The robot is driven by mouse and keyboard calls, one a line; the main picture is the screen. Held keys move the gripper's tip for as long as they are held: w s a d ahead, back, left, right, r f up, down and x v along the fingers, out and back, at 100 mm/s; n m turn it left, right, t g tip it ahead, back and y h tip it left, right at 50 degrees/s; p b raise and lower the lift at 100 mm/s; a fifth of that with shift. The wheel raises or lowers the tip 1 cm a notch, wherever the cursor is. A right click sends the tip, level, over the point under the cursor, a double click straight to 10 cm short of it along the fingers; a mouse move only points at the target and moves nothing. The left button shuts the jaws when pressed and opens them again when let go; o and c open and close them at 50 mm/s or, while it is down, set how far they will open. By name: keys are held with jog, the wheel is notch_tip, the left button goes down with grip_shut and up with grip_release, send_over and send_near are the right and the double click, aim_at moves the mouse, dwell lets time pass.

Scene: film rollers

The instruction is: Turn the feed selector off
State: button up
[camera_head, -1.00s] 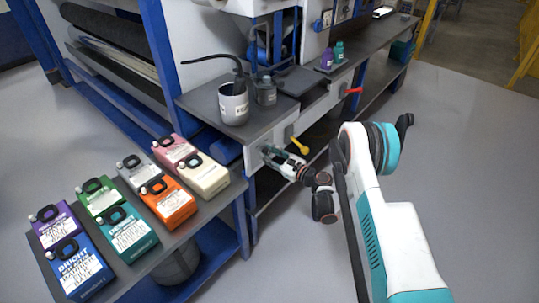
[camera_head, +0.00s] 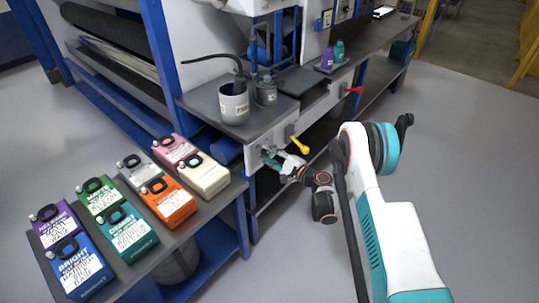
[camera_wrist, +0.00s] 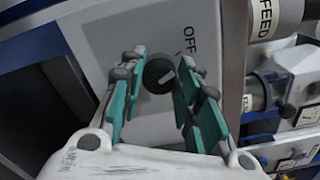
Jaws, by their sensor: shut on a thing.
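My gripper (camera_wrist: 165,80), with teal fingers, is shut on the knob, one finger on each side. In the head view my gripper (camera_head: 268,158) is at the panel (camera_head: 256,150) under the bench front; the knob is hidden there.
A yellow lever (camera_head: 299,146) sticks out just right of my gripper, and a red lever (camera_head: 354,90) is farther right. Several coloured cartons (camera_head: 130,234) stand on the left shelf.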

jog(key=shift+s+n, duration=0.1)
jog(key=shift+n, duration=0.6)
jog(key=o, duration=1.1)
jog(key=shift+c, duration=0.2)
